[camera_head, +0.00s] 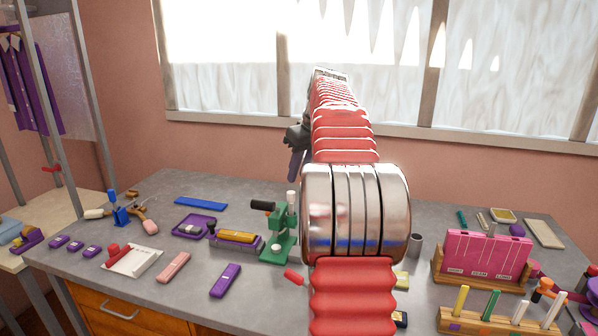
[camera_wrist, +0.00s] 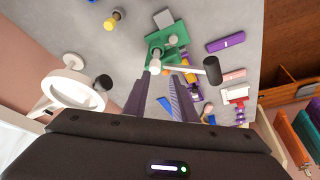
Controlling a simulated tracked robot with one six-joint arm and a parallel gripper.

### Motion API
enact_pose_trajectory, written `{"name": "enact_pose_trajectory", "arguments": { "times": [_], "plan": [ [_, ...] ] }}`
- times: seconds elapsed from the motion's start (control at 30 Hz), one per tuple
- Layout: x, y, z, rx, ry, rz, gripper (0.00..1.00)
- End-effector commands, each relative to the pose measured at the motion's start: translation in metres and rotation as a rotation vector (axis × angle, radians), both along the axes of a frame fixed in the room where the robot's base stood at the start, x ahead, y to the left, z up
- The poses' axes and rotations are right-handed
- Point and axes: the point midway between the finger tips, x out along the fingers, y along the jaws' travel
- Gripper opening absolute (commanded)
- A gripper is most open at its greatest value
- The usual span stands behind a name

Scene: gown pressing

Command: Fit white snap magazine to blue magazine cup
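A green press (camera_head: 282,238) with a black-knobbed lever stands mid-table. A white cylinder (camera_head: 291,198) shows upright at its top and may be the white snap magazine; it also shows in the wrist view (camera_wrist: 155,66). I cannot surely pick out the blue magazine cup; a small dark blue piece (camera_wrist: 103,81) lies left of the fingers in the wrist view. My gripper (camera_wrist: 161,82) has its purple-grey fingers apart, with bare table between them, above and behind the press. In the head view my own arm hides much of the area around it.
A white ring-shaped device (camera_wrist: 72,92) and a yellow piece (camera_wrist: 113,19) are left in the wrist view. A purple tray (camera_head: 194,226), a purple block (camera_head: 226,280) and a pink block (camera_head: 174,267) lie left of the press. A pink rack (camera_head: 486,255) stands right.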

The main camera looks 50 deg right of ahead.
Motion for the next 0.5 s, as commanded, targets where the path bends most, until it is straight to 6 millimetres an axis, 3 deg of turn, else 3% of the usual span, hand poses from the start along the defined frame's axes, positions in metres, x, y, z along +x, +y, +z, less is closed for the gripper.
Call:
{"name": "enact_pose_trajectory", "arguments": {
  "times": [0.1,0.5],
  "plan": [
    [-0.002,-0.0103,-0.0015,0.001,0.0,-0.001,0.25],
    [-0.0013,-0.0104,-0.0033,0.001,0.0,-0.001,0.25]
  ]
}}
